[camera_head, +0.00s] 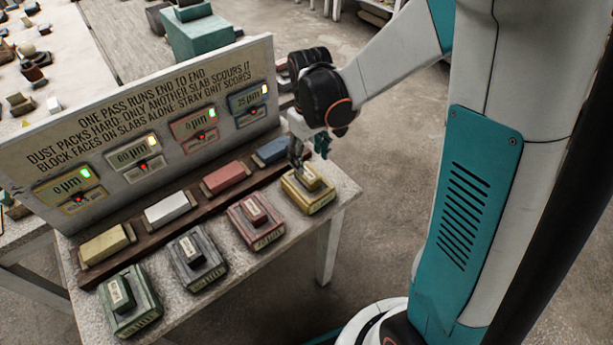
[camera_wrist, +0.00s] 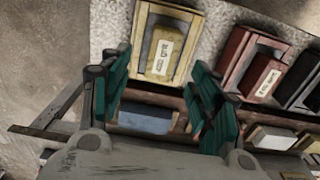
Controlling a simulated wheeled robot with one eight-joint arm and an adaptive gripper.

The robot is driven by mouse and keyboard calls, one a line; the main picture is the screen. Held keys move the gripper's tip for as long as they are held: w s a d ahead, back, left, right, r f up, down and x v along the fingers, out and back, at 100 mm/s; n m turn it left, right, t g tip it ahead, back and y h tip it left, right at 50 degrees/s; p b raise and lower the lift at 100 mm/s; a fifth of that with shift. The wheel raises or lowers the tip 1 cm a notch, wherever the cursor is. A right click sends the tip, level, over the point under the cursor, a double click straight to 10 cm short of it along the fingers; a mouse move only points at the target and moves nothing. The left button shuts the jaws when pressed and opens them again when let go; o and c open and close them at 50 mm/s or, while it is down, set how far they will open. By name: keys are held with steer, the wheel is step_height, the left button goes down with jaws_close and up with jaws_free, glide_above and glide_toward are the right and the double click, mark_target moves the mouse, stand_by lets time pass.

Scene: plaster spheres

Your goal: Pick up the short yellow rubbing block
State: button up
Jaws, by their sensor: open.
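A yellow slab (camera_head: 318,205) stands at the right end of the table's front row, with a smaller yellow block (camera_head: 309,178) with a pale label on top. In the wrist view this labelled block (camera_wrist: 159,58) lies on its slab (camera_wrist: 143,25), ahead of and between my fingers. A separate pale yellow block (camera_head: 106,243) lies at the left end of the brown ledge. My gripper (camera_head: 308,155) is open and empty, close beside the yellow slab's block at its far side. Its teal fingers stand apart in the wrist view (camera_wrist: 157,68). Contact cannot be told.
Red (camera_head: 256,220), grey (camera_head: 198,261) and green (camera_head: 130,303) slabs with labelled blocks fill the front row. White (camera_head: 168,208), red (camera_head: 227,177) and blue (camera_head: 272,151) blocks lie on the ledge. A lettered panel (camera_head: 140,135) with displays stands behind.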

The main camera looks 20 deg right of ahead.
mark_target(308, 173)
steer(key=f+b, duration=0.2)
steer(key=f, duration=0.5)
steer(key=shift+a+f+b, duration=0.15)
steer(key=shift+a+b, duration=0.05)
steer(key=shift+b, duration=0.1)
steer(key=c, duration=1.3)
step_height(308, 173, up, 20)
steer(key=p, duration=0.6)
